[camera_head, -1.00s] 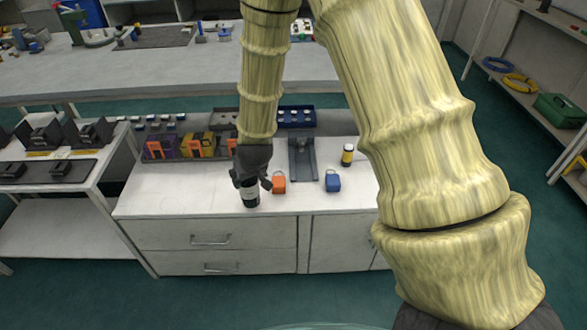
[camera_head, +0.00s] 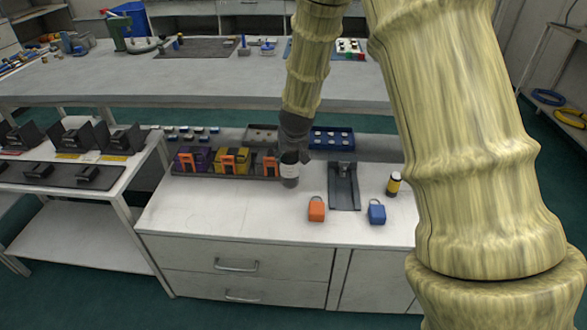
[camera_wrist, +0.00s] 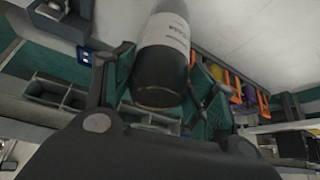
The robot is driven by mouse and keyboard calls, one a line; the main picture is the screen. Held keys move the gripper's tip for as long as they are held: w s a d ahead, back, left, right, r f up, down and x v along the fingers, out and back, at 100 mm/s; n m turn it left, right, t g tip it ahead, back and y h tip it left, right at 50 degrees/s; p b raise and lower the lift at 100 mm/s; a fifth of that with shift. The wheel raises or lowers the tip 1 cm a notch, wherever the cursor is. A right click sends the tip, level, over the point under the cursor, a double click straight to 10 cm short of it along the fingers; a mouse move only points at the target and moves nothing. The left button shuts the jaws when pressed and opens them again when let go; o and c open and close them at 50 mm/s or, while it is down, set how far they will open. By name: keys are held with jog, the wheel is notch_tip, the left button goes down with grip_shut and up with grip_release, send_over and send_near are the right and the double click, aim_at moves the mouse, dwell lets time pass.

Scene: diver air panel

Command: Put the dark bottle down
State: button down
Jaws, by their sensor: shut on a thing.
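The dark bottle with a white label (camera_head: 289,171) is held by my gripper (camera_head: 294,150) over the white cabinet top (camera_head: 225,210), in front of the right end of the tray of orange-handled blocks. In the wrist view the bottle (camera_wrist: 163,65) sits between the two green-padded fingers of my gripper (camera_wrist: 165,85), its dark rounded end toward the camera. My gripper is shut on it. I cannot tell whether the bottle's base touches the surface.
An orange padlock (camera_head: 316,210), a blue padlock (camera_head: 377,213), a grey bracket (camera_head: 344,188) and a small yellow-banded bottle (camera_head: 394,184) stand to the right. The tray (camera_head: 215,175) and a blue bin (camera_head: 333,139) are behind. The front left top is clear.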

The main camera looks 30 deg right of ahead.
aim_at(290, 164)
jog(key=shift+f, duration=2.25)
jog(key=shift+r, duration=0.1)
jog(key=shift+a, duration=0.1)
jog(key=c, duration=0.9)
grip_release()
jog(key=shift+f, duration=0.2)
jog(key=shift+c, duration=0.2)
jog(key=o, duration=0.4)
jog(key=shift+o, duration=0.2)
jog(key=shift+r, duration=0.2)
